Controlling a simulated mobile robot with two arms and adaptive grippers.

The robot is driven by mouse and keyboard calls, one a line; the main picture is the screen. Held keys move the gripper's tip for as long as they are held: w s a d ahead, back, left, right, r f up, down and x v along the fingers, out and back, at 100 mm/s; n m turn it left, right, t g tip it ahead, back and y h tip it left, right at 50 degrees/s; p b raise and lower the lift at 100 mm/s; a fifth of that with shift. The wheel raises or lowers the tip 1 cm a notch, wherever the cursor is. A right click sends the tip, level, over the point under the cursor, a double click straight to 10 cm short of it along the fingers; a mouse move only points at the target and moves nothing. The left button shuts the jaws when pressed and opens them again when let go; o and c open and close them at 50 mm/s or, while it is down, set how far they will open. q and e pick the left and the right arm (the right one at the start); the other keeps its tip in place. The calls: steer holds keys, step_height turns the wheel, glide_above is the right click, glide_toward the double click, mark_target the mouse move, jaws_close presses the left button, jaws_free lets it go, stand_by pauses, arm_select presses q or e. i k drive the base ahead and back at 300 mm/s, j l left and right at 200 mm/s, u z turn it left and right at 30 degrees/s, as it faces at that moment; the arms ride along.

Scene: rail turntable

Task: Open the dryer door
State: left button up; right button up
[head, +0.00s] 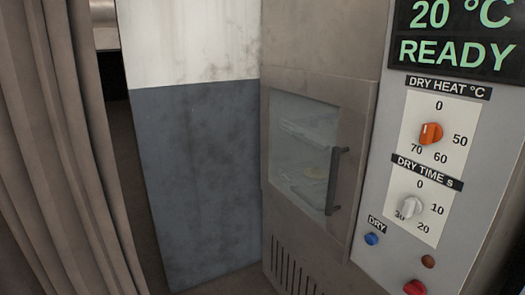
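The dryer door (353,130) is in the middle right of the head view, a metal-framed door with a glass window (300,145). It looks shut. A dark vertical bar handle (336,180) is mounted at the door's right side. Behind the glass I see pale racks and a small yellowish item, too dim to identify. The dryer's vent slots (290,270) are below the door. Neither of my grippers is in view.
Right of the door is a control panel (385,190) with a display reading 20 °C READY (460,35), an orange heat knob (431,133), a grey time knob (411,207), a blue DRY button (371,239) and a red button (415,287). A curtain (60,150) hangs left; a wall (195,180) stands between.

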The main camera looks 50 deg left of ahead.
mark_target(355, 98)
steer(key=u, duration=1.3)
